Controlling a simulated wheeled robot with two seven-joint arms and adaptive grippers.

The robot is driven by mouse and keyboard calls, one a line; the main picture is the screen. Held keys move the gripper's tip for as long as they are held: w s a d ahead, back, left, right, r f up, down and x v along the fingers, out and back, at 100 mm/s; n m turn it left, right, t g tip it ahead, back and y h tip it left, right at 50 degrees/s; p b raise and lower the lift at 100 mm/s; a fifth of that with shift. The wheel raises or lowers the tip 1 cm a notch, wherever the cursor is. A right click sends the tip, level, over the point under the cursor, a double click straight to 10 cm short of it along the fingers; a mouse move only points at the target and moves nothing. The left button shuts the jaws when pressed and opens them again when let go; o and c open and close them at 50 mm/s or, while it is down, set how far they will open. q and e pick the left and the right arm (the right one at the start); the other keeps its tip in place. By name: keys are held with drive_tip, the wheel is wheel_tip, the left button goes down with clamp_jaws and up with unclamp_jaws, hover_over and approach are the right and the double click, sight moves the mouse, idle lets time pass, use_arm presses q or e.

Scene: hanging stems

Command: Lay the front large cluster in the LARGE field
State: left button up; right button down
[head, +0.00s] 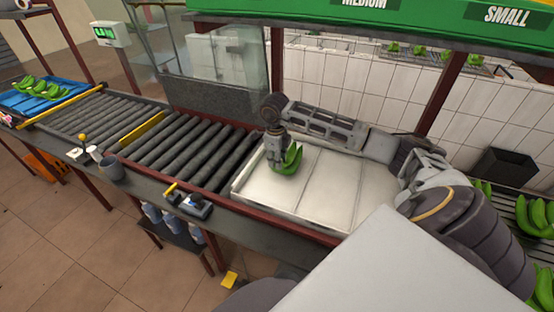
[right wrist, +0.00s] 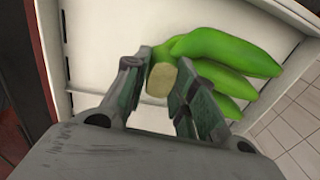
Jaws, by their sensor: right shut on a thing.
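My right gripper (head: 281,150) is shut on the crown of a green banana cluster (head: 289,164). The right wrist view shows the pale cut crown between the fingers (right wrist: 160,78) and several green bananas (right wrist: 226,48) spreading to the upper right. The cluster is over the leftmost field of the white divided tray (head: 262,200). I cannot tell whether its bananas touch the tray floor. The signs read MEDIUM and SMALL; no LARGE label shows. My left gripper is not in view.
A roller conveyor (head: 155,140) runs left of the tray, with a blue crate (head: 52,100) holding bananas at its far end. The tray's other fields (head: 325,180) look empty. More bananas (head: 535,215) are at the right edge. A glass panel (head: 210,60) stands behind the conveyor.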

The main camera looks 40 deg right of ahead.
drive_tip(key=shift+w, duration=0.1)
drive_tip(key=c, duration=1.1)
unclamp_jaws()
drive_tip(key=shift+f, duration=0.15)
wheel_tip(320, 180, up, 12)
drive_tip(key=shift+s+a, duration=0.3)
drive_tip(key=shift+a, duration=0.1)
drive_tip(key=shift+a, duration=0.1)
